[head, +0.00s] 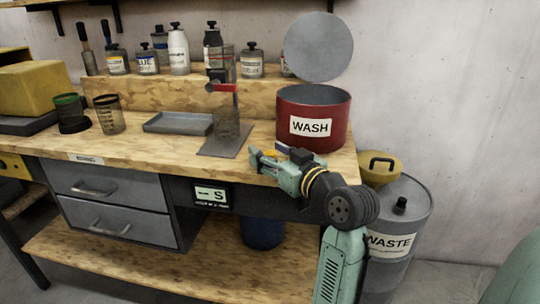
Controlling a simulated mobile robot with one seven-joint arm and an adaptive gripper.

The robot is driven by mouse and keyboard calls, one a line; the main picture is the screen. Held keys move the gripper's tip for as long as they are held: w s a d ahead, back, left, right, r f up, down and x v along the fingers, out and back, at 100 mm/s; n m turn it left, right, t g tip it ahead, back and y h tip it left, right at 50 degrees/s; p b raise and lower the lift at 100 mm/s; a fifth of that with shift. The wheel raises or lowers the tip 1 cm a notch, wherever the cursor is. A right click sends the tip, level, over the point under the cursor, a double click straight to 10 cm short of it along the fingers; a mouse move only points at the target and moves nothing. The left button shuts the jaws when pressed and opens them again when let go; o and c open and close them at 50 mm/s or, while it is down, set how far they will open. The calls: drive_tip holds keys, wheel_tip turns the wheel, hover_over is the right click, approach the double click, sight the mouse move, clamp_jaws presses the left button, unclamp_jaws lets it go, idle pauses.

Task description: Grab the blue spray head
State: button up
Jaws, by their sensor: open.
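My gripper (262,164) is open at the front right edge of the bench top, just in front of the red WASH tub. A small blue-purple piece (284,149) shows just behind my gripper, mostly hidden by it. I cannot tell whether it is the blue spray head, or whether the gripper touches it. No other clear spray head shows. Nothing is visibly held between my fingers.
The red WASH tub (331,131) stands behind my gripper, with a round grey lid (319,47) upright above it. A metal stand (222,142) is to the left, beside a grey tray (178,124). Several bottles line the raised shelf (190,83). The WASTE drum (409,205) stands right.

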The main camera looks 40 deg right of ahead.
drive_tip(key=shift+c, duration=0.2)
clamp_jaws()
idle(0.6)
